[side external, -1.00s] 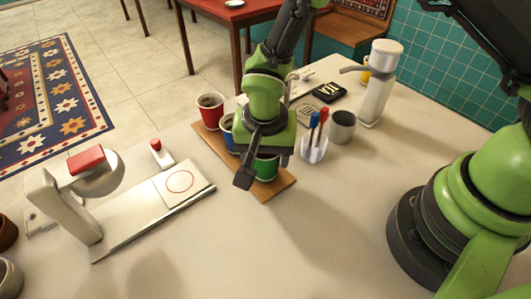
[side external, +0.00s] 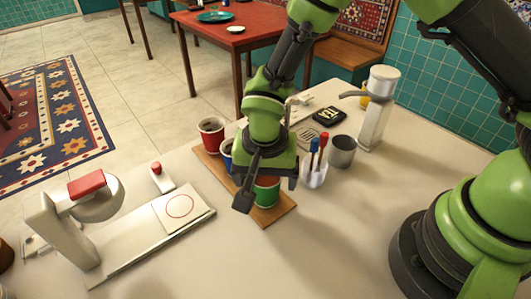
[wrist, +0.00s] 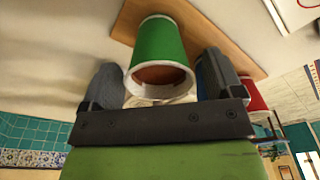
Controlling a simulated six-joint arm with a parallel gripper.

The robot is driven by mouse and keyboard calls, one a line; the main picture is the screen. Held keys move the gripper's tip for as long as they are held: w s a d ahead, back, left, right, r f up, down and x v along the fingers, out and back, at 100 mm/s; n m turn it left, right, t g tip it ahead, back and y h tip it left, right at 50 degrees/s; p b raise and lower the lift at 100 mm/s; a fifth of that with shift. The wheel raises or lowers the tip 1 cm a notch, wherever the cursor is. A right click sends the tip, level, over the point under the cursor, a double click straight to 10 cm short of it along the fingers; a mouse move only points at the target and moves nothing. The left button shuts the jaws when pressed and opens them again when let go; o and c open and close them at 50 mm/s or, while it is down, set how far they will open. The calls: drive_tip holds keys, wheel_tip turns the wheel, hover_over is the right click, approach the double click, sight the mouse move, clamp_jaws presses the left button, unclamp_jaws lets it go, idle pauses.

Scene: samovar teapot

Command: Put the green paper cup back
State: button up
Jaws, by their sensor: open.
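The green paper cup (side external: 265,195) stands upright on the near end of a wooden board (side external: 284,209), with brown inside its white rim. My gripper (side external: 268,192) points down at it, open and partly hiding it. In the wrist view the green cup (wrist: 160,45) shows between the two fingers of my gripper (wrist: 162,88), its rim towards the camera. I see no clear contact between the fingers and the cup. A red cup (side external: 211,142) and a blue cup (side external: 226,158), mostly hidden by my gripper, stand farther along the same board.
A white holder with markers (side external: 314,174) and a grey metal cup (side external: 342,152) stand close to the right of my gripper. A white scale-like device (side external: 150,228) lies to the left. A tall white dispenser (side external: 376,110) stands at the back right. The near counter is clear.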

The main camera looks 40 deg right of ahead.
drive_tip(key=s+d+r+n+t+y, duration=0.1)
drive_tip(key=s+d+r, duration=0.15)
drive_tip(key=r, duration=0.75)
drive_tip(key=s+d+r+t+y, duration=0.1)
drive_tip(key=s+d+r, duration=0.15)
drive_tip(key=r, duration=0.85)
drive_tip(key=s+d+r+n+t+y, duration=0.1)
drive_tip(key=s+d+r+n+t, duration=0.2)
drive_tip(key=s, duration=0.7)
drive_tip(key=shift+s+d+r+n+t, duration=0.15)
drive_tip(key=shift+d+r+n+t, duration=0.35)
drive_tip(key=shift+d+r, duration=0.85)
drive_tip(key=shift+d+f, duration=0.3)
drive_tip(key=shift+f, duration=0.05)
